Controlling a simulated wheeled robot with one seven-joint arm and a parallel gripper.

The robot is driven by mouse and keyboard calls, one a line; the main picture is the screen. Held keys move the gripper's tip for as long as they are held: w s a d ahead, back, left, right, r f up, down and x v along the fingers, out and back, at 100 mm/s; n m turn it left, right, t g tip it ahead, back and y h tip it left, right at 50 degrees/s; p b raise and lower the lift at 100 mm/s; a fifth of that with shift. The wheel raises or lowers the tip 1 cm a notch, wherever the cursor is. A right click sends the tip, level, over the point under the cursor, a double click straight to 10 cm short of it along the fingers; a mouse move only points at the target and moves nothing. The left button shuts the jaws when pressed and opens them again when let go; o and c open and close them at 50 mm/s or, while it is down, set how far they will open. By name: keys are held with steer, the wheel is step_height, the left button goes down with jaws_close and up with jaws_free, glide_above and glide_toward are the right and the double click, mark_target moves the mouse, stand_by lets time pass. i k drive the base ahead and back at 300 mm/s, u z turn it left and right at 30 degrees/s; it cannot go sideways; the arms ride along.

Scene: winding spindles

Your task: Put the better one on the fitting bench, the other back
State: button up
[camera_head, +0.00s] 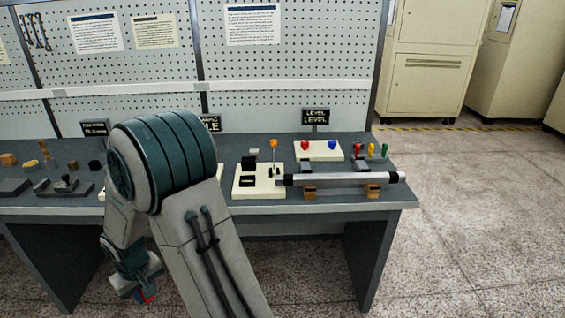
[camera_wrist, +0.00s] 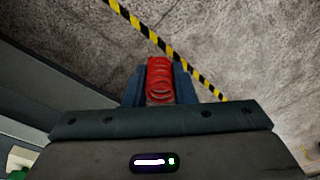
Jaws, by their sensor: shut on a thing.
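I cannot tell from the signs which bench is the fitting bench.
A silver roller (camera_head: 340,180) rests on two wooden blocks at the bench's right. Small blocks and tools stand at left. Cabinets (camera_head: 429,70) stand behind; the right floor is clear.

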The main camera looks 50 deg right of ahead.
mark_target(282, 161)
steer(key=z, duration=1.65)
steer(key=i, duration=0.45)
steer(key=u, duration=0.05)
